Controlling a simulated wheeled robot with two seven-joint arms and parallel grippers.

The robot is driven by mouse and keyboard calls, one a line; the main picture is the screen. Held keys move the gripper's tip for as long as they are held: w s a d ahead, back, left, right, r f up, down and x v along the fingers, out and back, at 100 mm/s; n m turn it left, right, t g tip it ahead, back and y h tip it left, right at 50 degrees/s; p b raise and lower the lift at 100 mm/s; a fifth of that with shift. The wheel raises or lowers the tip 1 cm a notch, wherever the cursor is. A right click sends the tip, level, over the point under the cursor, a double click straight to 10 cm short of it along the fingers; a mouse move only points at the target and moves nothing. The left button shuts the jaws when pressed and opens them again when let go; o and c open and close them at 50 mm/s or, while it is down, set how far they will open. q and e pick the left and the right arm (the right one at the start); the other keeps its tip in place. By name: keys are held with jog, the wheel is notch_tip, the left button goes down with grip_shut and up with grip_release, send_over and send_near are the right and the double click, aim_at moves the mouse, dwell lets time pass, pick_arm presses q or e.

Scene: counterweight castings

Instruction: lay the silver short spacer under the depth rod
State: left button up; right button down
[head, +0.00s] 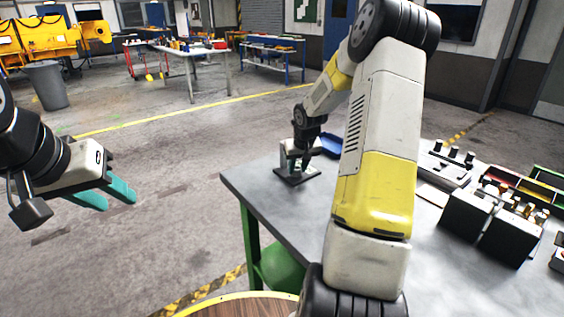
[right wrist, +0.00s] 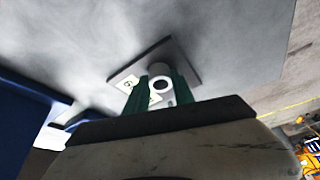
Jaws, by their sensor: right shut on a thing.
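My right gripper (head: 301,158) is at the far left corner of the grey table, low over a dark base plate (head: 296,178) with a pale upright block (head: 285,152) on it. In the right wrist view its green fingers (right wrist: 160,93) are shut on a silver round piece with a hole (right wrist: 161,83), which looks like the short spacer. The dark plate also shows just beyond the fingers (right wrist: 188,62). I cannot make out the depth rod, nor whether the spacer touches the plate. My left gripper (head: 112,195) is open and empty, off the table to the left.
A blue tray (head: 330,144) lies close behind the right gripper. Dark blocks (head: 478,215), a fixture with black knobs (head: 446,165) and coloured bins (head: 530,185) stand at the table's right. The table's front left is clear. My right arm hides the table's middle.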

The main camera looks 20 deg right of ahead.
jog(key=shift+f, duration=0.1)
jog(key=c, duration=1.1)
grip_release()
jog(key=v, duration=1.2)
jog(key=s+a+r, duration=0.9)
jog(key=s, duration=0.2)
jog(key=s+a, duration=0.2)
jog(key=s, duration=0.3)
jog(key=s+a+r+t+y, duration=0.1)
jog(key=s+a, duration=0.2)
jog(key=s, duration=0.3)
jog(key=s+a+r+n+y, duration=0.1)
jog(key=s+a, duration=0.1)
jog(key=s, duration=0.3)
jog(key=shift+s+a+t, duration=0.2)
jog(key=shift+a+t, duration=0.1)
jog(key=shift+a, duration=0.1)
